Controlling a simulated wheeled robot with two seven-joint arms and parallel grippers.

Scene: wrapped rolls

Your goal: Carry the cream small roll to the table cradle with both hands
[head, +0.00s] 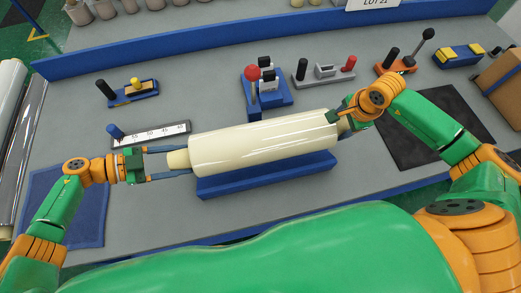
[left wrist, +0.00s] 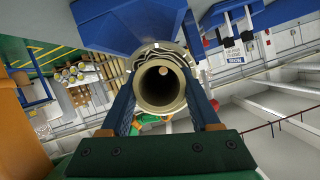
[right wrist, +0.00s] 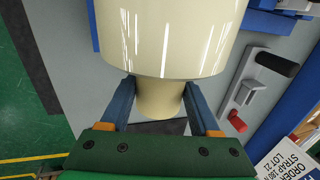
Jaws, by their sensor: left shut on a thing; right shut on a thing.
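The cream small roll (head: 262,143) lies lengthwise from left to right, over the blue table cradle (head: 268,176). I cannot tell whether it rests in the cradle or hangs just above it. My left gripper (head: 168,164) is shut on the core end at the roll's left. In the left wrist view the hollow core (left wrist: 160,85) sits between its fingers. My right gripper (head: 343,120) is shut on the core end at the roll's right. The right wrist view shows that core end (right wrist: 158,98) between the two blue fingers.
Behind the roll stand a ruler plate (head: 150,134), a blue fixture with a red knob (head: 268,90) and a grey fixture (head: 325,73). A dark mat (head: 430,125) lies at right, a blue mat (head: 85,220) at left. A cardboard box (head: 500,85) stands far right.

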